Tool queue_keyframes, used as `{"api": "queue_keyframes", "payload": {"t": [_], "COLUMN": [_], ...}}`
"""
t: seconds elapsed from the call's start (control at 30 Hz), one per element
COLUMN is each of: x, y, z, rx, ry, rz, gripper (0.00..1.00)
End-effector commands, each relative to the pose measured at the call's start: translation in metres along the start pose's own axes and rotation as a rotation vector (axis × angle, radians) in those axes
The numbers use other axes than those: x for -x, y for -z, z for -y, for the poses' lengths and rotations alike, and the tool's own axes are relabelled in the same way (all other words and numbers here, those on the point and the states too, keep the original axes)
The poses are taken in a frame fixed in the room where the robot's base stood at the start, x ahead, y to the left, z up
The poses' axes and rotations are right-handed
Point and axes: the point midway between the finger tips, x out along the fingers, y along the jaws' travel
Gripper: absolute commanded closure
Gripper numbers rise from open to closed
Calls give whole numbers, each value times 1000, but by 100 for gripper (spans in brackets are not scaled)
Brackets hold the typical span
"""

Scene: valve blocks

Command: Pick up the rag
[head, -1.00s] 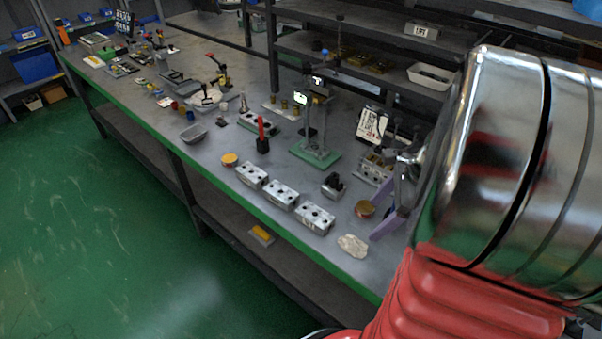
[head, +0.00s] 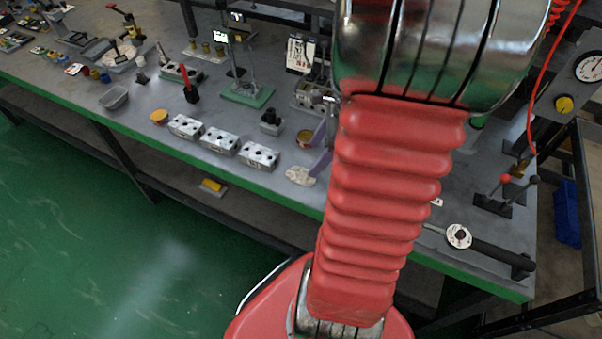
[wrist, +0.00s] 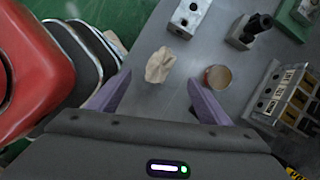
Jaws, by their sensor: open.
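The rag is a small crumpled beige cloth (head: 300,175) lying on the grey bench near its green front edge. In the wrist view the rag (wrist: 160,66) lies ahead, between the lines of my two purple fingers. My gripper (wrist: 158,80) is open and empty, with one finger to each side of the rag's near end. I cannot tell how high the fingers are above the bench. In the head view one purple finger (head: 320,160) shows just right of the rag; my arm hides the rest of the gripper.
A round tin (wrist: 217,77) stands close to the right finger. Drilled metal valve blocks (head: 222,141) stand in a row left of the rag. A dark fitting (head: 271,122) and a labelled block (wrist: 287,97) stand behind. A gauge panel (head: 575,85) is at the right.

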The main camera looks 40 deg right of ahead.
Motion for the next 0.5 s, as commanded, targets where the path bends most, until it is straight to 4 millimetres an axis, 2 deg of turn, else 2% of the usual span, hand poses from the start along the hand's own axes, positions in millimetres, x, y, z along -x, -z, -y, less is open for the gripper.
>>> {"api": "queue_keyframes", "payload": {"t": [0.1,0.2,0.5], "x": [-19,-28,-32], "y": [0,0,0], "z": [-1,0,0], "rx": [1,0,0], "ry": [-4,-2,0], "rz": [1,1,0], "gripper": [28,28,28]}}
